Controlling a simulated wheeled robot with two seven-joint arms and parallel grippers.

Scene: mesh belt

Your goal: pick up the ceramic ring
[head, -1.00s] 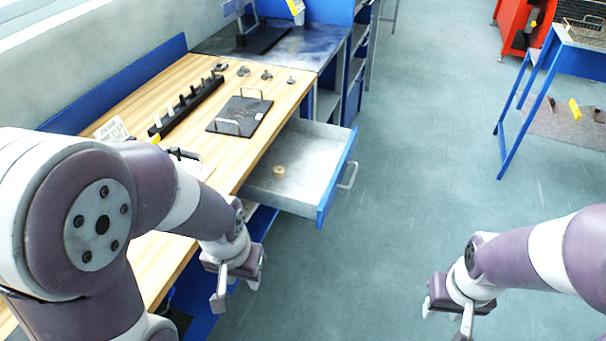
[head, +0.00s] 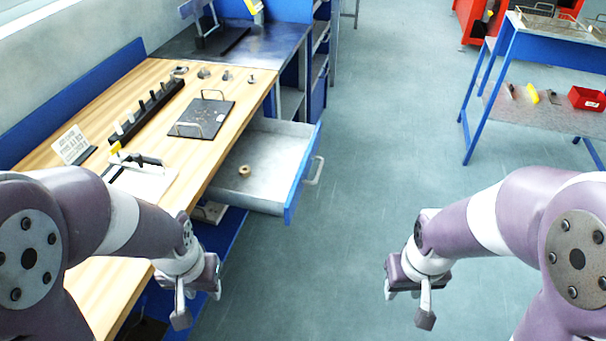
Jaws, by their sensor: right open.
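A small tan ring (head: 244,171), which looks like the ceramic ring, lies on the floor of the open drawer (head: 268,150) under the wooden bench. My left gripper (head: 197,306) hangs in front of the drawer, below and left of the ring in the picture, and is apart from it. Its jaw opening is not clear. My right gripper (head: 408,305) is open and empty over the floor at the right, far from the drawer.
The wooden bench (head: 105,225) carries a black plate with handles (head: 205,118), a black rack (head: 146,110), a small sign (head: 72,146) and several small parts. A blue table (head: 540,45) stands at the far right. Floor between is clear.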

